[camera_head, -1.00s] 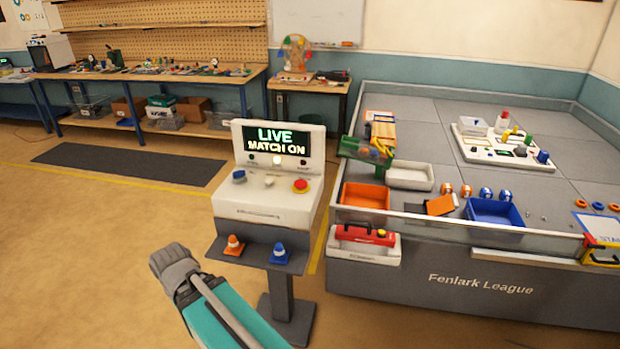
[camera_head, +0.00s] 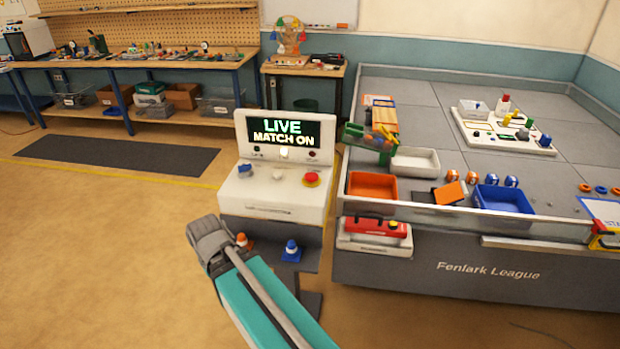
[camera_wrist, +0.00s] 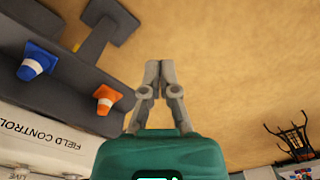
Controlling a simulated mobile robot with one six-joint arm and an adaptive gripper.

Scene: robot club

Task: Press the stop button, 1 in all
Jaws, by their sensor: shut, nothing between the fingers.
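The stop button is a red mushroom knob on a yellow ring (camera_head: 312,179), at the right of the sloped top of the white control console (camera_head: 272,200). The console's screen (camera_head: 285,130) reads "LIVE MATCH ON". My arm reaches up from the bottom of the head view, in front of the console and below its top. In the wrist view my gripper (camera_wrist: 160,75) is shut and empty, its fingers over bare floor beside the console's shelf. The button does not show in the wrist view.
An orange cone (camera_wrist: 107,98) and a blue cone (camera_wrist: 37,62) stand on the console's grey shelf (camera_wrist: 65,88), close to my gripper. The walled game table (camera_head: 440,265) stands right of the console. The floor to the left is open.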

